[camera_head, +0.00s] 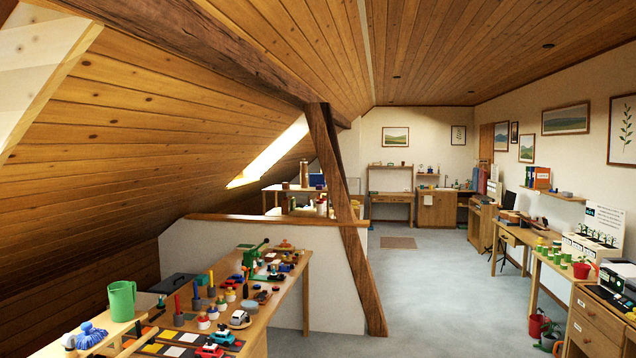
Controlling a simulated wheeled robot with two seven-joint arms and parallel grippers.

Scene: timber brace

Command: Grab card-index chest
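I cannot pick out the card-index chest for certain. A pale box (578,246) with small marks on its front stands on the right-hand table, behind several green cups and partly hidden by them. A small brown box-like thing (510,217) lies on the desk further back, too small to make out. A wooden drawer unit (590,335) stands at the lower right, cut off by the picture edge. Neither of my grippers shows in the head view.
A workbench (262,318) crowded with toy cars, paint pots and tools stands at the lower left, with a green jug (122,300) nearby. A slanted timber brace (345,220) comes down beside a low white wall (330,285). The grey floor (430,300) is clear through the middle.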

